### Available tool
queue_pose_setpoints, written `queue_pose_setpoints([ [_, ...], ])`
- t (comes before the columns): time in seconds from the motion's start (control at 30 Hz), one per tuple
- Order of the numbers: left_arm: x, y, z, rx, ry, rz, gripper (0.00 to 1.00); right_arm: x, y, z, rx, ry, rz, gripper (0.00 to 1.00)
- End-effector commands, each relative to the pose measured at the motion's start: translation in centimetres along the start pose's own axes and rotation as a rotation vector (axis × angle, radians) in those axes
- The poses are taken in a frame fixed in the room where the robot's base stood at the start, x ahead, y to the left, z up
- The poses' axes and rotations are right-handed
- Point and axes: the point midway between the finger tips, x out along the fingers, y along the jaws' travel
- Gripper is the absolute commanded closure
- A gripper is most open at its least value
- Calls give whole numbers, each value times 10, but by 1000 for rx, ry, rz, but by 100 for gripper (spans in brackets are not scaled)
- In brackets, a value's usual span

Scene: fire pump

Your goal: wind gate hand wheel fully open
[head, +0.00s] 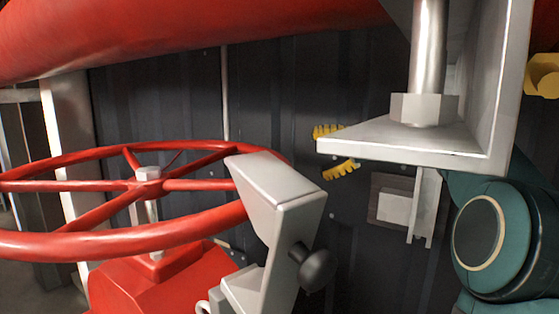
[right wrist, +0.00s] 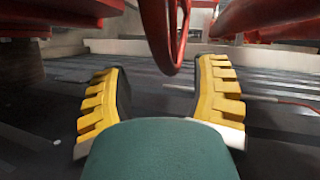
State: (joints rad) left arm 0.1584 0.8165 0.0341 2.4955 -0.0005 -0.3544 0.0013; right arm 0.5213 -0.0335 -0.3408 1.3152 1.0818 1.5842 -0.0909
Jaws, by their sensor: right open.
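The red hand wheel (head: 110,238) lies roughly level at the left of the head view, with spokes meeting at a hub nut (head: 148,174). Its left end is cut off by the picture edge. A red valve body (head: 150,288) sits under it. My right gripper (head: 335,150) is open, to the right of the wheel and partly hidden behind a grey bracket. In the right wrist view its yellow fingers (right wrist: 160,68) are spread, and a red curved rim (right wrist: 165,40) shows ahead between them. Whether it touches a finger I cannot tell. My left gripper is not in view.
A grey angled block (head: 275,195) with a black knob (head: 313,266) stands at the wheel's right rim. A grey steel bracket with a bolt (head: 425,108) hangs at upper right. A large red pipe (head: 180,35) crosses the top. A dark ribbed wall (head: 360,80) is behind.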

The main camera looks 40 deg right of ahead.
Motion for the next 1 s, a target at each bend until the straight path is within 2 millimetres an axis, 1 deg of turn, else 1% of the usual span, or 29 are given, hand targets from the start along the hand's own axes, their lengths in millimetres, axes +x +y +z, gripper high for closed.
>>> queue_pose_setpoints([
  [0.03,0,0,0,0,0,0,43,11,0,0,1,-4,-1,39],
  [0.2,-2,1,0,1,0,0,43,44,0,0,1,-3,0,39],
  [0.3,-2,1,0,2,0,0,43,61,0,1,1,-4,1,39],
  [0.4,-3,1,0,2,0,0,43,73,0,0,1,-2,1,39],
  [0.5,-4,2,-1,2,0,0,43,81,0,0,1,-1,2,39],
  [0.6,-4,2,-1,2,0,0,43,86,1,0,1,0,2,39],
  [0.87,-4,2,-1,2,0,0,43,87,1,0,1,1,3,39],
  [0.9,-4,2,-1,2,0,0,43,87,1,0,1,1,3,37],
  [0.97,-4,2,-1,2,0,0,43,87,1,0,1,1,2,58],
  [1.0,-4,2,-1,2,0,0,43,87,1,0,1,0,2,72],
])
